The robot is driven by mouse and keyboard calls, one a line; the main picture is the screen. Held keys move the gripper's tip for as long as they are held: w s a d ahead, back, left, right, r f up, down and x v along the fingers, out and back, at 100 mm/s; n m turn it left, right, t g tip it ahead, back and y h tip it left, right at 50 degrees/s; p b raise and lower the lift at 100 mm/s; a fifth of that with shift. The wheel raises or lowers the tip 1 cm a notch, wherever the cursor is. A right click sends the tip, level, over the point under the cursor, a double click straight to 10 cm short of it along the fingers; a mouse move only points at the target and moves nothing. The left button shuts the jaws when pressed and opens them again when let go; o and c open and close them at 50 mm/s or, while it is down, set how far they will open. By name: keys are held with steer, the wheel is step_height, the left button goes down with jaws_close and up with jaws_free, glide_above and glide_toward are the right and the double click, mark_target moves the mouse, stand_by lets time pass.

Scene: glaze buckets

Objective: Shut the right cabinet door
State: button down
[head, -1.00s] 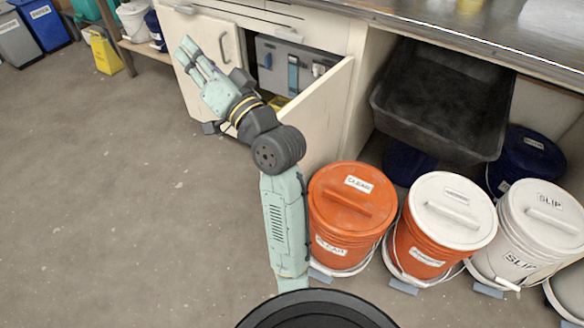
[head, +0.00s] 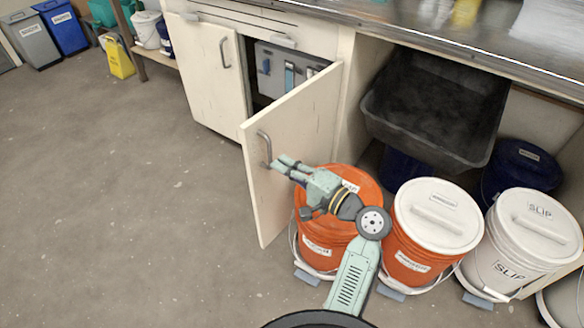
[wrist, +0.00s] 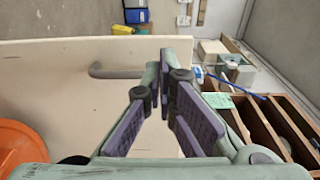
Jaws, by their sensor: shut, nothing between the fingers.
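The right cabinet door (head: 295,130) is cream and stands swung wide open, hinged at its right edge. Its grey bar handle (head: 264,148) is near the free edge, on the face turned towards me. My gripper (head: 279,164) is shut and empty, with its tips in front of that face, just right of the handle's lower end. In the wrist view the door panel (wrist: 60,95) fills the left, with the handle (wrist: 115,73) left of my fingertips. I cannot tell whether the fingertips touch the door or handle.
The left cabinet door (head: 208,70) is shut. A grey case (head: 285,72) stands inside the open cabinet. An orange-lidded bucket (head: 318,240) is under my forearm, close to the door; white-lidded buckets (head: 438,215) stand to its right. The floor (head: 130,190) left of the door is clear.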

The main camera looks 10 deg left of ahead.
mark_target(248, 144)
steer(key=p+x, duration=0.1)
steer(key=x, duration=0.8)
steer(key=shift+a+p, duration=0.1)
steer(key=shift+p, duration=0.2)
